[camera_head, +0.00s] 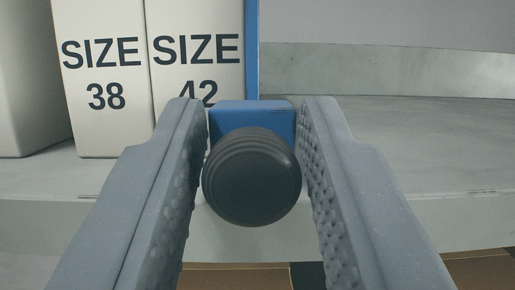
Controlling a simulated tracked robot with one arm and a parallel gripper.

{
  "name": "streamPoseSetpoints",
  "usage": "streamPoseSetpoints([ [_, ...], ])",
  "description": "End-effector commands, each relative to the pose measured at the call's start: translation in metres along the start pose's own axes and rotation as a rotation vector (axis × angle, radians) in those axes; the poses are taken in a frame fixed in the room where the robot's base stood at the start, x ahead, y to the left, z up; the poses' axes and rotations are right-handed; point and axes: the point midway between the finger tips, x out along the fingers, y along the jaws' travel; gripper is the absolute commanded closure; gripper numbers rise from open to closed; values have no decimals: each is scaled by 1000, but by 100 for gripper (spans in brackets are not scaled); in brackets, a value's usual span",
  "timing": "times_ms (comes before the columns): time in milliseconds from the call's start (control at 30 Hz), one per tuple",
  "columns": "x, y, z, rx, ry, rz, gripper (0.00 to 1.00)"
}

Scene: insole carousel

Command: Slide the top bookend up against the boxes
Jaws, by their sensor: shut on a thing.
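The blue bookend (252,50) stands upright at the right side of the white box marked SIZE 42 (197,70). No gap shows between its upright plate and that box. A blue block (252,115) with a round black knob (252,178) sticks out from its front toward me. My gripper (254,112) is shut on the bookend's front part, one finger on each side of the block and knob. The box marked SIZE 38 (104,80) stands side by side with the SIZE 42 box. The bookend's foot is hidden behind the block and fingers.
Another pale box (28,80) stands at the far left, with a narrow gap before the SIZE 38 box. The grey shelf (420,140) is bare to the right, with a low rim at the back. Brown boxes (235,277) show below the shelf edge.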

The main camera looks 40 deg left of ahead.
Motion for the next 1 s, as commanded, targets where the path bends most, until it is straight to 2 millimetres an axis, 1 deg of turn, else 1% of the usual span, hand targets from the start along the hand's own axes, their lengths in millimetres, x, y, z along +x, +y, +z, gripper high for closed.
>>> streamPoseSetpoints([
  [33,-1,-10,4,-1,0,-3,84],
  [200,0,-36,4,-2,-3,-4,84],
  [400,0,-56,3,-1,-3,-2,84],
  [600,0,-63,1,0,-2,0,84],
  [967,1,-64,0,1,-1,0,84],
  [1000,1,-64,0,1,-1,0,60],
])
